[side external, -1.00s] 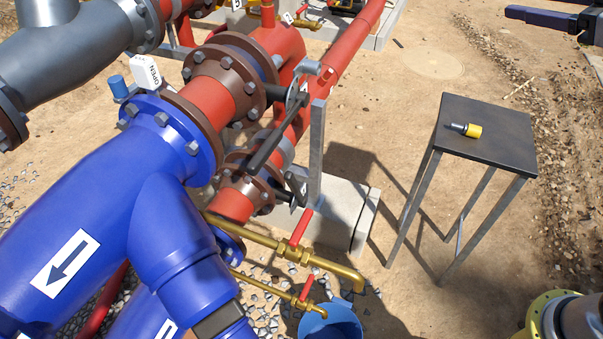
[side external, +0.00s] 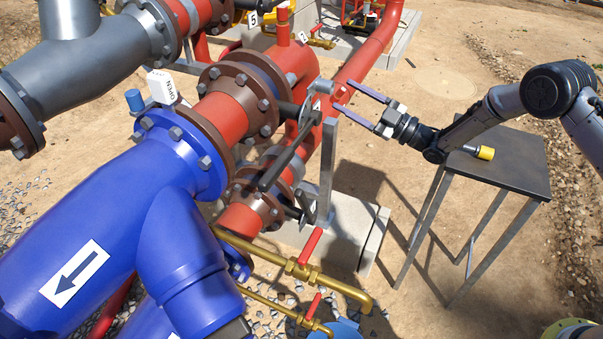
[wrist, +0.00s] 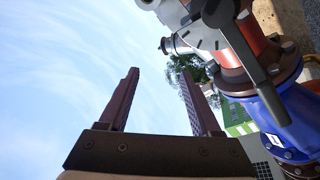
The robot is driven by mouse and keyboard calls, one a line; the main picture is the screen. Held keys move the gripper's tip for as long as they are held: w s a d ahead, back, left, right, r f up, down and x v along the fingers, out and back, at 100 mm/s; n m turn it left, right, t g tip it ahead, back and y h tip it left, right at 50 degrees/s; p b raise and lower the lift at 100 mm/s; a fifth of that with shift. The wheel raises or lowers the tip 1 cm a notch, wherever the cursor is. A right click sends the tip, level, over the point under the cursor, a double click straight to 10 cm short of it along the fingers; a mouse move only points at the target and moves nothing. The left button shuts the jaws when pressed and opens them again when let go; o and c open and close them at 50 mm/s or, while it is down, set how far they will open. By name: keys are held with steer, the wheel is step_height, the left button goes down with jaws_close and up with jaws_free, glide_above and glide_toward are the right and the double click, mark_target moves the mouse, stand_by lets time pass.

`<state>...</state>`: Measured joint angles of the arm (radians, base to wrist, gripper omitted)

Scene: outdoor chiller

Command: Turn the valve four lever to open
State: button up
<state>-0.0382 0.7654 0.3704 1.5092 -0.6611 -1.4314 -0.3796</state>
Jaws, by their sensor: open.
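The valve four lever (side external: 285,160) is a long dark bar on the red pipe, beside a round plate marked 4. In the side view it slants down and left from its pivot, across the pipe. In the wrist view a dark lever (wrist: 243,48) hangs beside a pale round dial at the upper right. My gripper (side external: 343,94) is open and empty, to the right of the valve's pivot and apart from the lever. Its two fingers point left toward the pipework.
A grey upright post (side external: 327,170) stands close to the lever. A dark table (side external: 515,165) at right holds a yellow and black tool (side external: 480,151). Smaller red levers (side external: 311,246) sit on brass pipes below. A large blue pipe (side external: 120,220) fills the left.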

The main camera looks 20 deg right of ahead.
steer(key=s+a+f+g, duration=0.1)
steer(key=s+f, duration=0.1)
steer(key=f, duration=0.7)
steer(key=s+a+f+g, duration=0.1)
steer(key=s+f, duration=0.1)
steer(key=f, duration=0.8)
steer(key=m, duration=0.2)
glide_toward(305, 200)
steer(key=shift+g+h, duration=0.4)
steer(key=x, duration=1.1)
steer(key=shift+w+r, duration=0.15)
steer(key=shift+r, duration=0.15)
steer(key=shift+c, duration=0.3)
jaws_close()
